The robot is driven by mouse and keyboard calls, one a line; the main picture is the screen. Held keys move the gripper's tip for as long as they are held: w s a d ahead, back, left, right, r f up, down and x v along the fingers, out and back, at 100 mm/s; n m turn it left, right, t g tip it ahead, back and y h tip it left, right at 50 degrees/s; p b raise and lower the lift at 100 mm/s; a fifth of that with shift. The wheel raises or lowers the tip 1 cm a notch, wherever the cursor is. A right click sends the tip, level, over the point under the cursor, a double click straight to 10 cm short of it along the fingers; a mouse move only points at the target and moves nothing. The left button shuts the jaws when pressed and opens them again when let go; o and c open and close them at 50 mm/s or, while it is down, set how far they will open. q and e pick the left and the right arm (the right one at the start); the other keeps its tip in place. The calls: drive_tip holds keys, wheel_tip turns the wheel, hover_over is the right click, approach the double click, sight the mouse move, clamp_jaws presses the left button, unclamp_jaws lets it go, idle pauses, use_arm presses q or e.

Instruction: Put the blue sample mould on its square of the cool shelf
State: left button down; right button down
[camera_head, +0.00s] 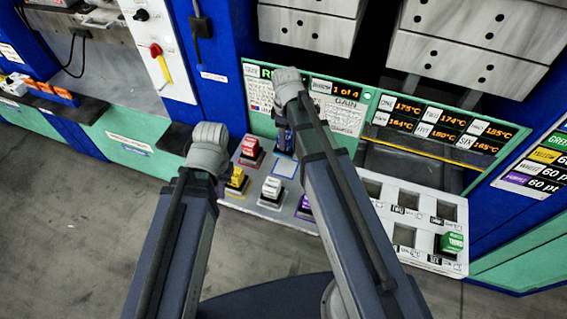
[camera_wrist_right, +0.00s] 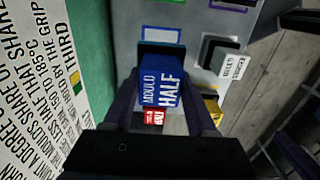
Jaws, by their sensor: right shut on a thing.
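The blue sample mould (camera_wrist_right: 163,88), lettered "MOULD HALF", is between the fingers of my right gripper (camera_wrist_right: 165,100), which is shut on it. In the head view the blue mould (camera_head: 285,140) shows partly beside my right forearm, at the cool shelf (camera_head: 262,208). A bare blue-outlined square (camera_head: 285,168) shows just below it in that view.
Red (camera_head: 250,150), yellow (camera_head: 237,180), white (camera_head: 272,190) and purple (camera_head: 305,205) moulds stand close around on the shelf. A sign panel (camera_head: 345,115) rises behind. A rack with a green block (camera_head: 452,242) is to the right.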

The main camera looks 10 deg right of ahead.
sight(286, 154)
drive_tip(key=shift+f+b, duration=4)
drive_tip(key=shift+f, duration=0.4)
drive_tip(key=shift+f, duration=0.1)
drive_tip(key=shift+f, duration=0.15)
drive_tip(key=shift+c, duration=1)
unclamp_jaws()
